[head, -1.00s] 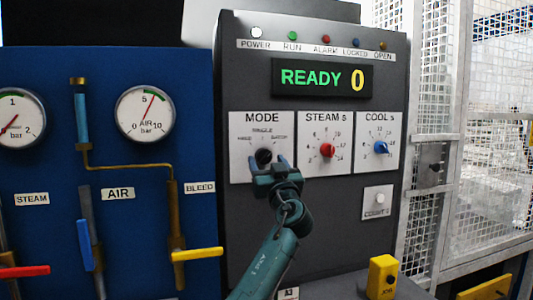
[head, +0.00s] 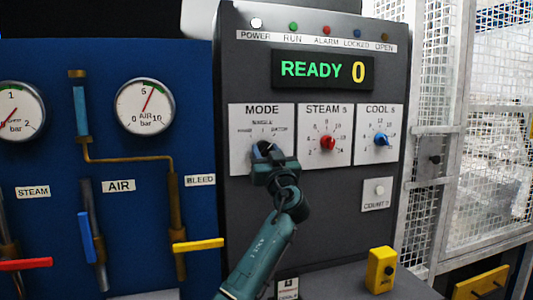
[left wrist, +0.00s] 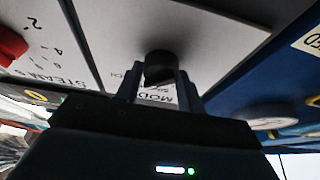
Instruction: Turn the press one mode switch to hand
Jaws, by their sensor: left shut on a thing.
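The mode switch is a black round knob on the white MODE plate (head: 240,124) of the grey press panel. In the left wrist view the knob (left wrist: 159,66) shows between my fingertips. My left gripper (head: 264,152) is shut on the knob, and its fingers reach it from below. In the head view the gripper hides most of the knob, so I cannot tell its exact pointing. The small position labels above it are hard to read. The display (head: 322,71) reads READY 0. My right gripper is not in view.
To the right are the red STEAM knob (head: 327,143) and the blue COOL knob (head: 381,140). The blue board (head: 120,255) on the left carries gauges, pipes and valve levers. A yellow JOG box (head: 381,270) stands below. A mesh guard (head: 487,190) is at right.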

